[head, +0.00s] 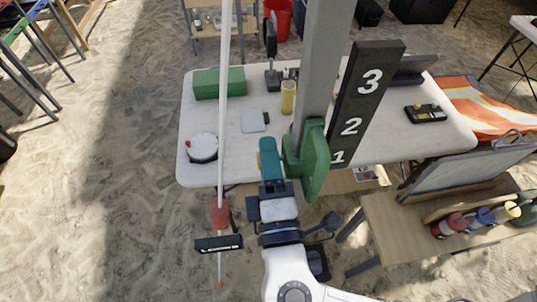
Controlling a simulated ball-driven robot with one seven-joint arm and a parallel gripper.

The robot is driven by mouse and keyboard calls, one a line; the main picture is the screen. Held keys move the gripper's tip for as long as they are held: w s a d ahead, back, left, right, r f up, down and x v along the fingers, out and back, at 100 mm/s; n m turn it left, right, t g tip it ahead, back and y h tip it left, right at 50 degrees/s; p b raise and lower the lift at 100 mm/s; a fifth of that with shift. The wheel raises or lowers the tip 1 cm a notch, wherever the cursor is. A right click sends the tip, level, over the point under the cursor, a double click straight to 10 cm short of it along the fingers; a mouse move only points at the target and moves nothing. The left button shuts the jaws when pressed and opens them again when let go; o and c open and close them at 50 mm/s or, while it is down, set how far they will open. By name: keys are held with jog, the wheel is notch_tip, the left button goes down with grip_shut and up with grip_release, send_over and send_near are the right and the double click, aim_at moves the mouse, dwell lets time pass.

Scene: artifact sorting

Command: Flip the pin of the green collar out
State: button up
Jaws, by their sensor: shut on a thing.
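The green collar (309,160) sits around the grey upright post (325,60), beside the black board numbered 1, 2 and 3 (363,95). My gripper (272,172) reaches up from the bottom of the head view to the collar's left side. It is shut at a narrow teal piece standing against the collar, with a small yellowish bit at its left edge. The pin itself cannot be made out clearly; the fingers and the teal piece cover that spot. Whether the pin is in or out cannot be told.
A thin white pole (224,90) with a red block (220,213) stands left of my gripper. Behind is a white table (195,115) with a green box (219,83), yellow cylinder (288,97) and round white device (202,148). A wooden bench (400,235) with bottles is at right.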

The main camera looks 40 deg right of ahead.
grip_shut()
jog(key=shift+w+a+b, duration=0.3)
jog(key=shift+w+a, duration=0.25)
jog(key=shift+a, duration=0.3)
jog(key=o, duration=1)
grip_release()
jog(key=shift+a, duration=0.1)
jog(key=b+v, duration=0.3)
jog(key=v, duration=0.7)
jog(key=shift+s+a+f, duration=0.15)
jog(key=shift+s+a, duration=0.05)
jog(key=shift+s, duration=0.1)
